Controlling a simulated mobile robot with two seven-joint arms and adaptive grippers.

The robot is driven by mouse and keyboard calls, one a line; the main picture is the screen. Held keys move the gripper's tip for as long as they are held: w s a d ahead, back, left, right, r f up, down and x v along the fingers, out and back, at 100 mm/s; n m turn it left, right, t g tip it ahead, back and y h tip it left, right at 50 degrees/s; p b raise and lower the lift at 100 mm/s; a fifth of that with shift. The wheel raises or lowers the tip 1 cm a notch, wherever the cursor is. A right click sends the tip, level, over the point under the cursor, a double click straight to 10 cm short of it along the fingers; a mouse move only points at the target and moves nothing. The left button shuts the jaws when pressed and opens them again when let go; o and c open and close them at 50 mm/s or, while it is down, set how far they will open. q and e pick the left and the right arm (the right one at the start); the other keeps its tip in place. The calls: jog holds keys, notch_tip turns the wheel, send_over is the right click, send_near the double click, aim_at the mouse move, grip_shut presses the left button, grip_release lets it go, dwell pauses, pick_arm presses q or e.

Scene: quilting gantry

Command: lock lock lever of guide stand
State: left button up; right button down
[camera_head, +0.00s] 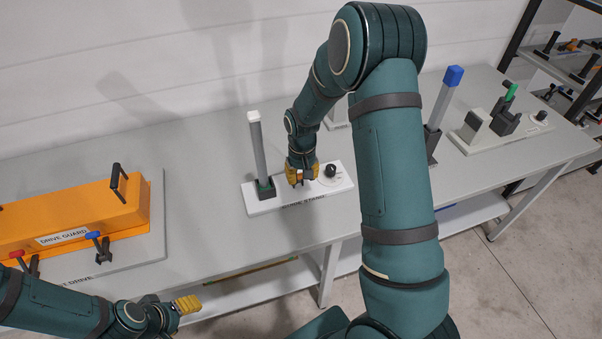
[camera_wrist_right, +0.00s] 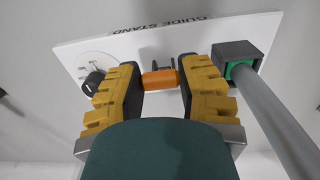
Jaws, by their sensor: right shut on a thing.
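The guide stand (camera_head: 265,206) is a white plate on the grey table, labelled GUIDE STAND; it also shows in the right wrist view (camera_wrist_right: 220,30). A grey post with a white top (camera_head: 257,145) rises from a dark socket with a green ring (camera_wrist_right: 237,62). My right gripper (camera_head: 300,176) is over the plate between post and knob. In the right wrist view its yellow fingers (camera_wrist_right: 160,85) are shut on an orange lever handle (camera_wrist_right: 161,79), whose dark mount is partly visible behind it. The head view hides the lever. My left gripper (camera_head: 187,304) is low at the left, fingers unclear.
A black knob (camera_head: 330,170) on a round dial sits at the plate's right end. An orange drive guard (camera_head: 75,215) with a black handle and small levers stands at the left. A blue-topped post (camera_head: 445,95) and another white stand (camera_head: 480,135) are to the right.

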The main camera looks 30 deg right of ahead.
jog(key=shift+f, duration=0.1)
jog(key=c, duration=0.5)
grip_release()
jog(key=shift+c, duration=0.2)
jog(key=shift+r, duration=0.35)
notch_tip(320, 180, up, 12)
jog(key=shift+f, duration=0.25)
jog(key=shift+f, duration=0.1)
